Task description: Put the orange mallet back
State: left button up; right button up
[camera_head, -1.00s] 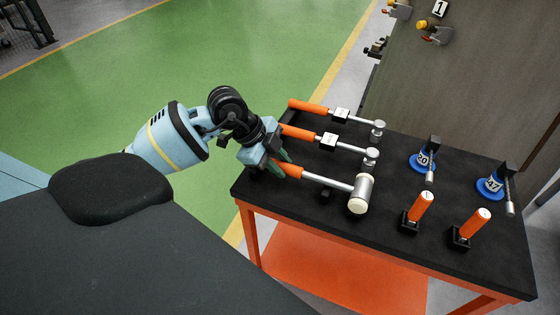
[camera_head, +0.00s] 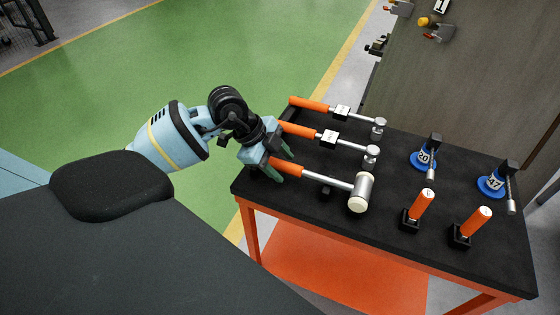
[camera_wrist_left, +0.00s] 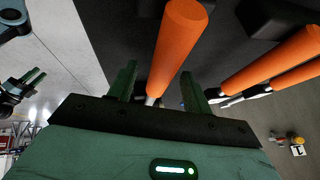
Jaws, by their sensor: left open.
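The orange mallet (camera_head: 325,180), with an orange handle and a thick silver head with a pale face, lies at the near left of the black-topped cart (camera_head: 385,232). A small black block shows beside its shaft. My left gripper (camera_head: 283,163) is open at the handle end. In the left wrist view the orange handle (camera_wrist_left: 178,40) passes between the two green fingers, with a gap on each side; whether either finger touches it is unclear. Part of the handle is hidden by the gripper in the head view. My right gripper (camera_wrist_left: 28,80) shows small at the left wrist view's edge.
Two tagged orange-handled hammers (camera_head: 310,105) (camera_head: 300,129) lie just behind the mallet, close to my left gripper. Two blue-based tools (camera_head: 423,160) (camera_head: 491,186) and two upright orange handles (camera_head: 422,203) (camera_head: 476,226) stand to the right. Green floor is open to the left.

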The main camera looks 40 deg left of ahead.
pick_arm(q)
jog(key=v, duration=0.8)
jog(key=shift+w, duration=0.1)
dwell(0.7)
